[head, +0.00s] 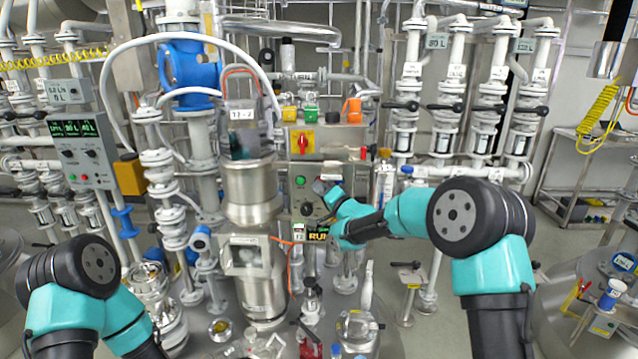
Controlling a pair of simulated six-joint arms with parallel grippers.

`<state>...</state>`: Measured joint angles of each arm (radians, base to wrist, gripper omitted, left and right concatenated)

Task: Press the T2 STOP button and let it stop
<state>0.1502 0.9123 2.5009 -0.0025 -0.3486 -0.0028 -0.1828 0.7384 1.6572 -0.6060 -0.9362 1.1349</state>
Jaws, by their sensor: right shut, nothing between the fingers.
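The grey T2 control box (298,196) stands at the centre of the head view, with a green button (300,181), a black knob (307,208) and a small T2 label (299,235). Its lit display (318,233) reads RUN. My right gripper (321,187) is shut and empty, held in front of the box's right side, just right of the green button. It covers that part of the box, and no STOP button shows there. I cannot tell whether the fingertips touch the box. My left arm comes in low at the left; its gripper is out of view.
A panel with a red-and-yellow switch (303,142) sits above the box. A steel vessel (250,195) stands close on the left. Valved pipes (450,125) line the right back.

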